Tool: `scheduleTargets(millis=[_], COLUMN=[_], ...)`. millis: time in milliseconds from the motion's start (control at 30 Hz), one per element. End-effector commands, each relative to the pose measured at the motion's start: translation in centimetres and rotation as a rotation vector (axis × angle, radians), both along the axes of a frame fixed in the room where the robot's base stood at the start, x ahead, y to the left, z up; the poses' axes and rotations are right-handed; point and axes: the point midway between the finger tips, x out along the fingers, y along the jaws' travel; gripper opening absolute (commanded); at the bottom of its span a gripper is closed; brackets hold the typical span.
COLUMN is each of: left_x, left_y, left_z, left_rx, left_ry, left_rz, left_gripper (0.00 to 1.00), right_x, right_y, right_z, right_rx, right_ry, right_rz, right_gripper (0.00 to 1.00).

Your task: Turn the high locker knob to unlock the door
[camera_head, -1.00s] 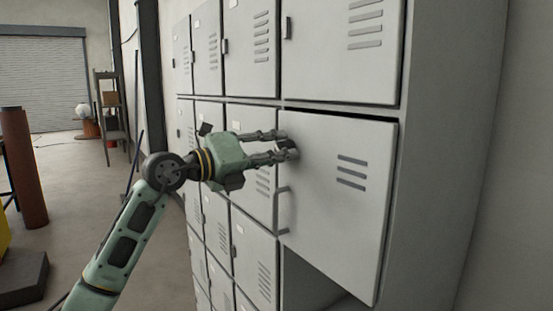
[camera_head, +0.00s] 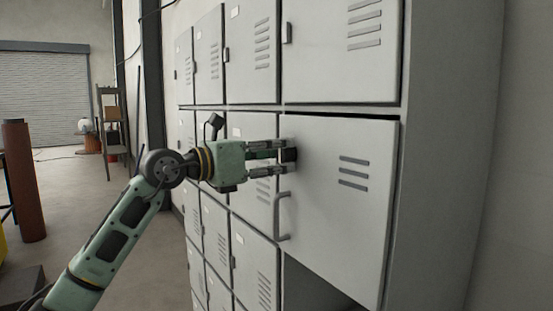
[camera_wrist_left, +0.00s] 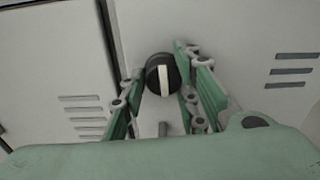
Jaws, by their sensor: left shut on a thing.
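The high locker door (camera_head: 335,215) is a light grey panel with slots and a bar handle (camera_head: 283,216) below the knob. The black round knob (camera_head: 290,155) sits near the door's left edge. In the left wrist view the knob (camera_wrist_left: 154,76) shows a white stripe standing nearly upright. My left gripper (camera_head: 284,158) is shut on the knob, with one finger above and one below it in the head view. In the left wrist view its fingers (camera_wrist_left: 160,72) lie on either side of the knob. My right gripper is not in view.
More grey locker doors (camera_head: 252,50) surround this one. A dark opening (camera_head: 310,285) shows below the door. A rust-red cylinder (camera_head: 24,180) stands at far left, and a shelf rack (camera_head: 113,125) is farther back. The floor left of the lockers is mostly clear.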

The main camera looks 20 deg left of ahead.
Motion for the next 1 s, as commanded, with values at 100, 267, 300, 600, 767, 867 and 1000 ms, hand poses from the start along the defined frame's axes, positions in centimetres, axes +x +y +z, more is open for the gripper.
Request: scheduleTargets(millis=[100,267,300,600,767,867,1000], left_x=[0.22,0.21,0.21,0.18,0.17,0.14,0.09], left_y=[0.25,0.27,0.28,0.33,0.36,0.32,0.23], left_z=[-0.39,-0.24,-0.20,-0.01,0.08,0.11,0.12], left_rx=[0.036,0.061,0.063,0.068,0.067,0.066,0.065], left_ry=[-0.017,-0.039,-0.043,-0.050,-0.051,-0.052,-0.052], left_rz=[0.006,0.007,0.008,0.009,0.009,0.008,0.006], left_gripper=[0.03,0.03,0.03,0.03,0.32,0.40,0.42], right_x=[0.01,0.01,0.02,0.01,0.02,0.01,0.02], right_y=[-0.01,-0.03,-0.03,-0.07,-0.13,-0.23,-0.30], right_z=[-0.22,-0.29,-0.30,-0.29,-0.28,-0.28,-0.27], right_rx=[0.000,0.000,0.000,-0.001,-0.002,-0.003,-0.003], right_ry=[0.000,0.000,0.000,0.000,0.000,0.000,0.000], right_rz=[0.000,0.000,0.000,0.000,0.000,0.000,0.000], right_gripper=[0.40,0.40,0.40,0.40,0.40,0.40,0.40])
